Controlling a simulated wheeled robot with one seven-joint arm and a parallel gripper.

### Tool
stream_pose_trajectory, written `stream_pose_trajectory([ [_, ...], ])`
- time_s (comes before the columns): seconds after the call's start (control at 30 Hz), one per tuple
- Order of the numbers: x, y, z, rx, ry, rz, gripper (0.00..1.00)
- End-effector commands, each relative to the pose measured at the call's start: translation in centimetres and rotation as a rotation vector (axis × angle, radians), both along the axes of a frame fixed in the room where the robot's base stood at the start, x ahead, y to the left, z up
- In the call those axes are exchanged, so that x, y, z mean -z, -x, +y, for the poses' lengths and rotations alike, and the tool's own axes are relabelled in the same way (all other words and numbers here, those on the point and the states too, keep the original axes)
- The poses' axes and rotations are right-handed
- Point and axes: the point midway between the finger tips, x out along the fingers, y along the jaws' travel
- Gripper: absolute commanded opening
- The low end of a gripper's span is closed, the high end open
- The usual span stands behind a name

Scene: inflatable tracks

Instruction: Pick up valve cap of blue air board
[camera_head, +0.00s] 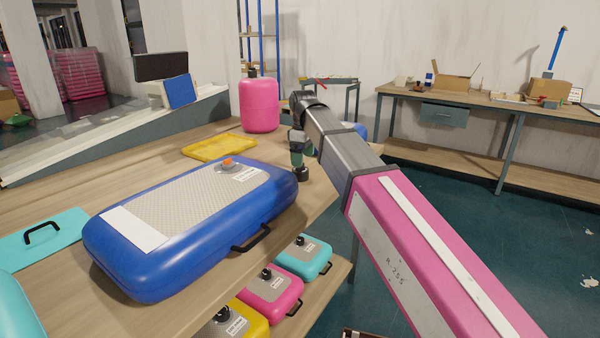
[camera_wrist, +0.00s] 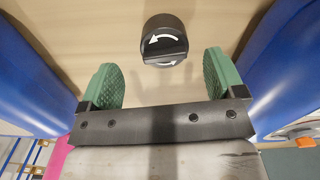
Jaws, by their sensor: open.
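The blue air board (camera_head: 190,225) lies on the wooden table, with an open-looking orange valve (camera_head: 228,161) near its far end. The valve also shows at the right edge of the wrist view (camera_wrist: 305,142). A black round cap with white arrows (camera_wrist: 163,40) sits on the wood, apart from the board. In the head view the cap (camera_head: 301,174) is just below my gripper (camera_head: 299,155). My gripper (camera_wrist: 161,68) points down with its green fingers spread. The cap is between and slightly beyond the fingertips in the wrist view, and neither finger touches it.
Blue inflatable surfaces flank the cap in the wrist view. A yellow flat piece (camera_head: 220,146) and a pink cylinder (camera_head: 259,105) are farther back on the table. Small teal (camera_head: 315,257), pink (camera_head: 285,298) and yellow inflatables stand in front. A workbench (camera_head: 470,110) stands at the right.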

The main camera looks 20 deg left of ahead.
Motion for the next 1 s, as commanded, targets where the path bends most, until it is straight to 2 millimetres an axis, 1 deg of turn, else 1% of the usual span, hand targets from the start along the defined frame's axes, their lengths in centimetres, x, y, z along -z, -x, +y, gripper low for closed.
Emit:
stream_pose_trajectory([
  [0.03,0.6,0.1,0.0,0.0,0.001,0.001,0.88],
  [0.27,1.8,0.1,0.2,0.0,0.001,0.001,0.88],
  [0.5,5.0,0.3,0.7,0.001,0.001,0.001,0.88],
  [0.6,5.9,0.3,0.7,0.001,0.001,0.001,0.88],
  [0.83,6.1,0.3,0.8,0.001,0.0,0.0,0.88],
  [0.87,6.1,0.3,0.8,0.001,0.0,0.0,0.82],
  [0.9,6.1,0.3,0.8,0.001,0.0,0.0,0.69],
  [1.0,6.1,0.3,0.8,0.001,0.0,0.0,0.38],
])
